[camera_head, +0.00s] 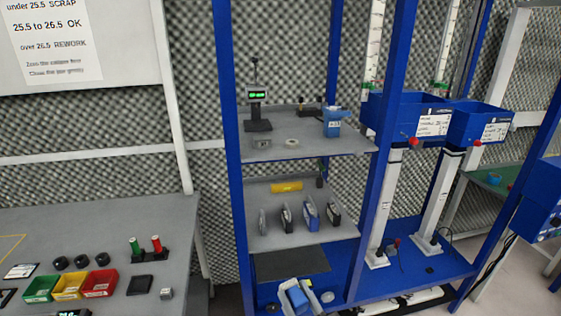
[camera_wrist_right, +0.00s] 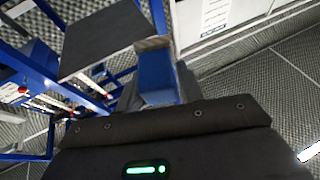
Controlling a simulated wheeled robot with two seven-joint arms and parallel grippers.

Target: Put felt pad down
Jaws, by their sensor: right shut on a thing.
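The felt pad (camera_head: 290,262) is a flat dark grey rectangle in front of the blue rack's lower part in the head view. It also shows in the right wrist view (camera_wrist_right: 105,40), upper left of centre. My right gripper (camera_head: 302,284) is at the bottom of the head view, at the pad's near edge. In the right wrist view the gripper's blue finger (camera_wrist_right: 157,75) meets the pad's edge, and the gripper is shut on the pad. The exact grip is partly hidden. My left gripper is not in view.
A grey bench (camera_head: 90,220) at left holds green, yellow and red bins (camera_head: 70,287). The rack's grey shelves (camera_head: 300,235) carry several small items and a yellow object (camera_head: 286,187). Blue uprights (camera_head: 228,150) flank them. Blue bins (camera_head: 410,118) hang at right.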

